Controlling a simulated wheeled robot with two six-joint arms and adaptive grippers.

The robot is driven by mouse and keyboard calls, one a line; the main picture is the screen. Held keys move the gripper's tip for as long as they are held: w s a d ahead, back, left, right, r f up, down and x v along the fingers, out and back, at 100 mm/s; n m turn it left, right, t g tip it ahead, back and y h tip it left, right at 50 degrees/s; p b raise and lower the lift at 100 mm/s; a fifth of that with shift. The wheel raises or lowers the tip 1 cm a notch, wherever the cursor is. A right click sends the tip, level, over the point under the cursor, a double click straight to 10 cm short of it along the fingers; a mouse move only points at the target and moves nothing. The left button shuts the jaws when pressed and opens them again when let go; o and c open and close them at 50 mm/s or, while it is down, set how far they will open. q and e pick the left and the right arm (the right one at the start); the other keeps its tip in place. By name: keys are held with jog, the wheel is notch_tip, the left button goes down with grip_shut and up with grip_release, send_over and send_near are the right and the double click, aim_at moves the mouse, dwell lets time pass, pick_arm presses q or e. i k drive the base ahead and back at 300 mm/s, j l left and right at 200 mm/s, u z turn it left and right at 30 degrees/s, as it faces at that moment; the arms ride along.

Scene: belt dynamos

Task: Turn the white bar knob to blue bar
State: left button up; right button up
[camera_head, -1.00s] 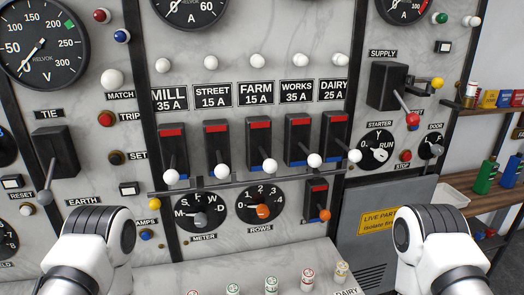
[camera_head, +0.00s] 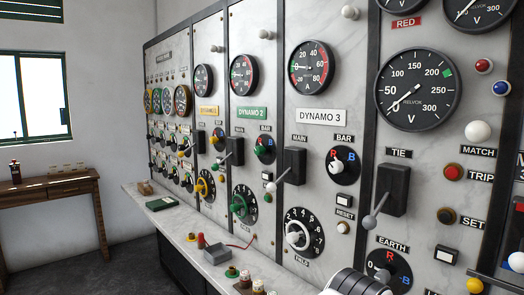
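The white bar knob (camera_head: 337,167) sits on a round black dial under the BAR label, in the DYNAMO 3 column right of the middle. The dial carries a red R at upper left and a blue B at upper right. The knob is small in this view, and I cannot tell surely which letter it points to. Only a white and black part of my own arm shows at the bottom edge, below the panel. Neither gripper is in view.
The MAIN lever (camera_head: 289,168) stands left of the bar dial, and the TIE lever (camera_head: 389,193) to its right. The white FIELD knob (camera_head: 297,238) is below. A pale ledge (camera_head: 188,237) with small loose items runs along the panel. A wooden table (camera_head: 48,193) stands far left.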

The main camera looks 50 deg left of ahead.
aim_at(336, 166)
jog(key=u, duration=1.45)
